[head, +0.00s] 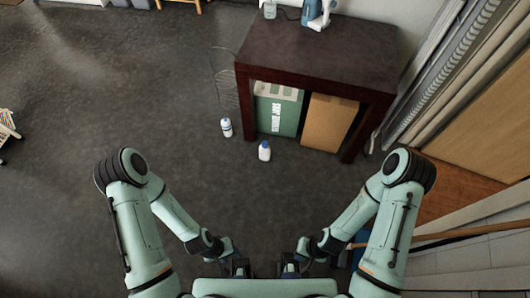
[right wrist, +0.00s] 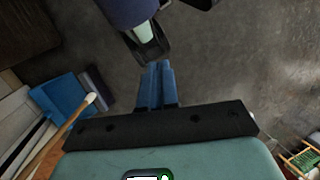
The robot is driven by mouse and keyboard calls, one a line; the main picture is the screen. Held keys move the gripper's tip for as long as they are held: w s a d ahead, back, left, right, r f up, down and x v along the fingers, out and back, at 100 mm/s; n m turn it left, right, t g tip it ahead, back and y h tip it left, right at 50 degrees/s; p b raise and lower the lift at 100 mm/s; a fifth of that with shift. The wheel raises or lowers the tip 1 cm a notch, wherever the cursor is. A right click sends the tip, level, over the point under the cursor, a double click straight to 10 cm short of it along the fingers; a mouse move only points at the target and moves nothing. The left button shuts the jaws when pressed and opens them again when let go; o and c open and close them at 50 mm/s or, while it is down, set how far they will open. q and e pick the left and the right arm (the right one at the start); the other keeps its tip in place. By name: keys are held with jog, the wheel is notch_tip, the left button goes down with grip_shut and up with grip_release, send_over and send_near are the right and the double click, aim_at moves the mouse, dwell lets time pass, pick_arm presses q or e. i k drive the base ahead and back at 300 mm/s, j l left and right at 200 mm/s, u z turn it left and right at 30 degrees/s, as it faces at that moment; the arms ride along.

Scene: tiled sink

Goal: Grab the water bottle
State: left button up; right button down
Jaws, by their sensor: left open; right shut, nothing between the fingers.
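Two small bottles stand upright on the dark floor in the head view. One white bottle with a dark label (head: 227,127) is left of the table. The other white bottle with a blue cap (head: 264,151) is a little nearer, in front of the table. I cannot tell which is the water bottle. My left gripper (head: 240,268) is open and empty, low in front of my body and well short of both bottles. My right gripper (head: 289,269) is beside it. Its blue fingers (right wrist: 158,85) are shut together with nothing between them in the right wrist view.
A dark wooden table (head: 315,50) has a green box (head: 277,108) and a brown box (head: 328,122) under it. A wooden stick (head: 445,236) and a blue object (right wrist: 60,97) lie to the right. The floor left of the bottles is clear.

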aim_at(264, 153)
jog(key=i+l+u, duration=0.25)
jog(key=i, duration=0.15)
jog(key=i+l+u, duration=0.2)
jog(key=i, duration=0.3)
jog(key=i+l+u, duration=0.2)
jog(key=i, duration=0.3)
jog(key=j, duration=0.1)
